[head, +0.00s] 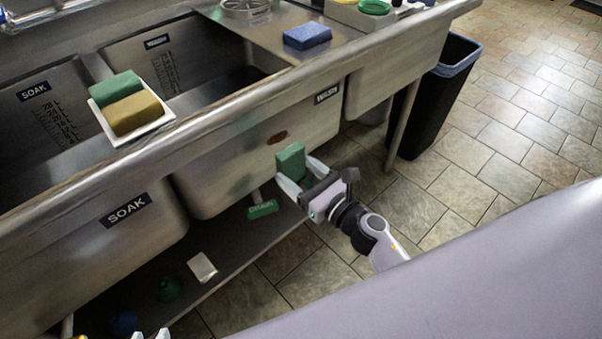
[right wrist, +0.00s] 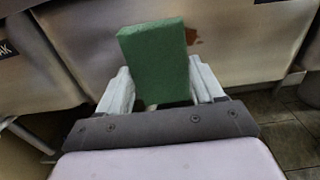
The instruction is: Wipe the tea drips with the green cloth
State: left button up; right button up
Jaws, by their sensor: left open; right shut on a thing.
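The green cloth (head: 291,160), a thick block-like piece, is held upright in my right gripper (head: 299,173), which is shut on it in front of the sink. In the right wrist view the cloth (right wrist: 155,62) stands between both fingers, tilted slightly. A brown tea drip mark (head: 277,137) is on the front of the WASH basin, just above and left of the cloth. It also shows in the right wrist view (right wrist: 192,36), partly hidden behind the cloth. Contact with the basin cannot be told. My left gripper (head: 150,334) is open at the bottom edge, mostly cut off.
A white tray (head: 161,122) with a green and a tan sponge sits on the sink rim. A blue sponge (head: 307,36) lies on the drainboard. A lower shelf (head: 235,245) holds small items. A black bin (head: 432,105) stands right; the tiled floor beyond is clear.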

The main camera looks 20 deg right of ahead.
aim_at(291, 131)
jog(key=x, duration=0.3)
jog(key=shift+w+a, duration=0.1)
jog(key=shift+w, duration=0.15)
jog(key=shift+x, duration=0.95)
jog(key=shift+b+x, duration=0.4)
jog(key=shift+x, duration=0.5)
jog(key=shift+w+d+b, duration=0.2)
jog(key=shift+w+d, duration=0.05)
jog(key=shift+d, duration=0.65)
jog(key=shift+w+d+b, duration=0.15)
jog(key=shift+w+d, duration=0.1)
jog(key=shift+d, duration=0.65)
jog(key=shift+w+d+b, duration=0.3)
jog(key=shift+w+d, duration=0.1)
jog(key=shift+d, duration=0.4)
jog(key=shift+w+d+b, duration=0.3)
jog(key=shift+w+d, duration=0.05)
jog(key=shift+d, duration=0.5)
